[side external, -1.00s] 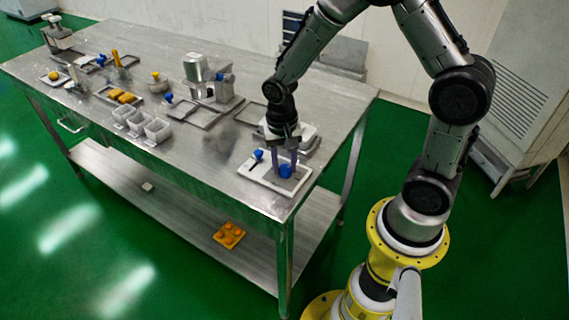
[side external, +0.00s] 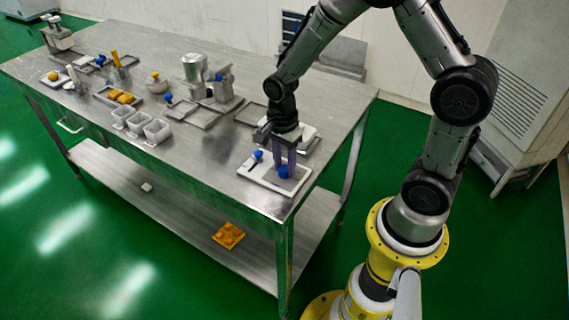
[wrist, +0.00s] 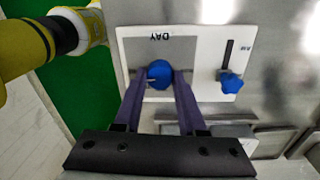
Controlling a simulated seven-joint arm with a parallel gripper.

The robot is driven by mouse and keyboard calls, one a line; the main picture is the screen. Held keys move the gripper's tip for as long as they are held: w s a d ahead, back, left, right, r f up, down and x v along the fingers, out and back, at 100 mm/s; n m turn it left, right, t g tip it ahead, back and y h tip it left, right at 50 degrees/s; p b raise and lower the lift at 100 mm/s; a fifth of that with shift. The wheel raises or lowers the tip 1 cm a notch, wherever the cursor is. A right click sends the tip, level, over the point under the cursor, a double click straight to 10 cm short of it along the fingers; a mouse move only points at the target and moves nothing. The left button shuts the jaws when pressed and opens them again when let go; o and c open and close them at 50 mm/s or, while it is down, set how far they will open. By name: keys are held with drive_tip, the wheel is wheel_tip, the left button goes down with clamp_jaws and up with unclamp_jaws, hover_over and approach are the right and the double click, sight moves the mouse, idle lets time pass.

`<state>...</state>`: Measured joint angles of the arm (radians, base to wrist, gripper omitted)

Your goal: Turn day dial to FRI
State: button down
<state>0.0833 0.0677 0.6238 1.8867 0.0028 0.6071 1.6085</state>
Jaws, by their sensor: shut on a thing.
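The day dial (wrist: 160,74) is a round blue knob on a white panel (wrist: 205,48) with the word DAY printed beside it. In the side view the dial (side external: 284,172) sits on the panel (side external: 262,185) at the near right corner of the table. My gripper (wrist: 162,85) is shut on the dial, with one purple finger on each side of it. In the side view my gripper (side external: 285,166) points down onto the panel. The dial's day markings cannot be read; a pale mark shows at its left edge.
A second blue knob (wrist: 231,83) by a dark slot is on the same panel, beside the dial. Grey trays (wrist: 275,141) lie close by. Three white cups (side external: 140,124) and a metal machine (side external: 207,85) stand farther along the steel table (side external: 225,150).

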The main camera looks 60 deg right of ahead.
sight(283, 166)
drive_tip(key=shift+r+m, duration=0.1)
drive_tip(key=shift+m, duration=0.4)
drive_tip(key=shift+c, duration=2.4)
unclamp_jaws()
wheel_tip(283, 166, up, 14)
drive_tip(key=shift+w, duration=0.3)
